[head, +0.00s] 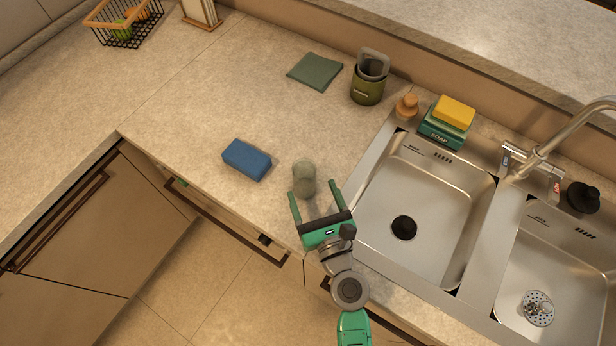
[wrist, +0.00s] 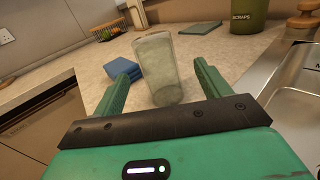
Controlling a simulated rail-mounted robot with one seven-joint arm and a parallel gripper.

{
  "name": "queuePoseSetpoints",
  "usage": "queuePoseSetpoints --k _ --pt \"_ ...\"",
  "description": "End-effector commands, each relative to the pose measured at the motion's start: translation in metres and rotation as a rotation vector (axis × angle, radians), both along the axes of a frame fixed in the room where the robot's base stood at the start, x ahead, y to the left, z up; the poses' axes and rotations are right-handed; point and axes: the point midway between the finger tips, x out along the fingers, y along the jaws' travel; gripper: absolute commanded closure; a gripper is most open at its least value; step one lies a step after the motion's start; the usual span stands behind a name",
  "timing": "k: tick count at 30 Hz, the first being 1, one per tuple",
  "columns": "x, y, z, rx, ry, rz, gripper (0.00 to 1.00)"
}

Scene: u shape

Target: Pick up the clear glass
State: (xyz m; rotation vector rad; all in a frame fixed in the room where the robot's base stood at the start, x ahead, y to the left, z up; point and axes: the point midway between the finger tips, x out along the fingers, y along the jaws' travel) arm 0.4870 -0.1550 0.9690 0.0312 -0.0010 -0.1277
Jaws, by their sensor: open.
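The clear glass (head: 304,176) stands upright on the counter, left of the sink and near the counter's front edge. It also shows in the wrist view (wrist: 158,68), just beyond the fingers and between them. My gripper (head: 315,190) is open, its two green fingers pointing at the glass, one to each side in the picture. In the wrist view, nothing is held between the fingers (wrist: 163,82). I cannot tell whether the fingertips reach past the near side of the glass.
A double sink (head: 420,215) is to the right. A green cloth (head: 315,70), a green caddy (head: 367,88), a wooden-topped brush (head: 406,107) and a soap box (head: 442,132) are behind. Counter between sponge and cloth is clear.

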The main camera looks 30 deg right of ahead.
Motion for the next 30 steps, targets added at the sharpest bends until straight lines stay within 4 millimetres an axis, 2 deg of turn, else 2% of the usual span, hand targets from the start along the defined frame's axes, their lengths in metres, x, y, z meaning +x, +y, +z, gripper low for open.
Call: queuePoseSetpoints --k 5,12,20,23,28,29,30 --pt "0.013 0.0 -0.002 -0.002 -0.001 0.001 0.24" --pt "0.053 -0.003 -0.006 -0.003 -0.002 0.002 0.24" --pt "0.057 -0.003 -0.006 -0.003 -0.001 0.002 0.24" --pt "0.057 -0.003 -0.006 -0.003 -0.001 0.002 0.4" --pt "0.057 -0.003 -0.006 -0.003 -0.001 0.002 0.73" --pt "0.057 -0.003 -0.006 -0.003 -0.001 0.002 0.78" --pt "0.057 -0.003 -0.005 -0.003 -0.002 0.002 0.78"
